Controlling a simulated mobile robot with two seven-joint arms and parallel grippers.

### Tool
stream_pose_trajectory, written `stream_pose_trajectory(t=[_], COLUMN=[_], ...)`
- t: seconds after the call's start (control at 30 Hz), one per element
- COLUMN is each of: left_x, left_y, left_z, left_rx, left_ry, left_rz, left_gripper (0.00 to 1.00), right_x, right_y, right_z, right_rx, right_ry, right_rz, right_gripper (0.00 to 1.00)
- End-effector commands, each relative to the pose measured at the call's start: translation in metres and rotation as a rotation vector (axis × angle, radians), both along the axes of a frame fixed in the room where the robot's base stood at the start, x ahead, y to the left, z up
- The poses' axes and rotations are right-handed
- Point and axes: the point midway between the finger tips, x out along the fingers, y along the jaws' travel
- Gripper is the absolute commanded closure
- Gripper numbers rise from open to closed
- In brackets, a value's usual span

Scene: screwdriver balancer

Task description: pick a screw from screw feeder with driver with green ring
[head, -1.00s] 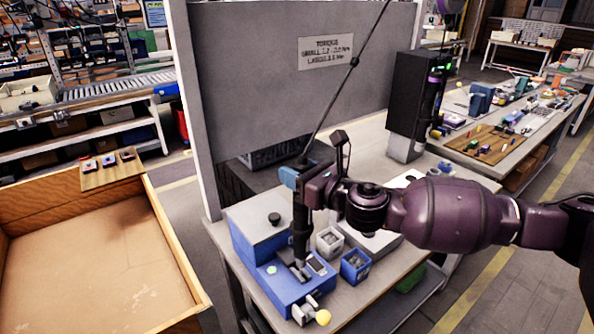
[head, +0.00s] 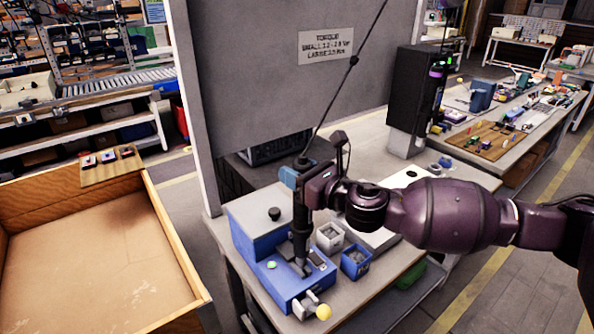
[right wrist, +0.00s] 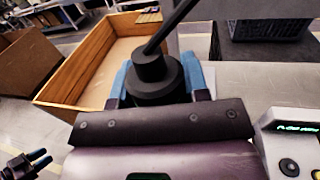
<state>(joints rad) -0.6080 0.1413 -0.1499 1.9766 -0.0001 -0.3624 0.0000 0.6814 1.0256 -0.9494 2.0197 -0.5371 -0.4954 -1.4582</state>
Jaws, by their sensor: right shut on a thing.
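A black driver (head: 301,215) stands roughly upright in my right gripper (head: 290,176), with a cable running up from its top. Its black upper end (right wrist: 153,75) sits between my blue fingers in the right wrist view. I cannot make out a ring on it. Its lower end is at the top of the blue screw feeder (head: 283,288); I cannot tell whether it touches a screw. My left gripper (right wrist: 42,159) shows small at the lower left of the right wrist view, its blue-tipped fingers apart and empty.
A white bin (head: 330,238) and a blue bin (head: 356,262) stand close right of the feeder. A grey panel (head: 260,80) rises behind. A black holder (head: 410,100) with coloured rings beside it stands farther right. A wooden-sided crate (head: 180,245) is at left.

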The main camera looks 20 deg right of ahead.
Motion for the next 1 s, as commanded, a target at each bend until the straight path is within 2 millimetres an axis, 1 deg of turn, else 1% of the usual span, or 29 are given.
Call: stream_pose_trajectory(t=[0.53,1.0], left_x=[0.0,0.0], left_y=[0.0,0.0], left_z=[-0.008,-0.008], left_rx=[0.0,0.0], left_ry=[0.001,0.001], left_rz=[0.0,0.0], left_gripper=[0.57,0.57], right_x=[-0.001,-0.001], right_y=[0.001,0.001], right_z=[-0.013,-0.014], right_rx=[0.001,0.0], right_ry=[0.001,0.0], right_rz=[0.004,0.003], right_gripper=[1.0,1.0])
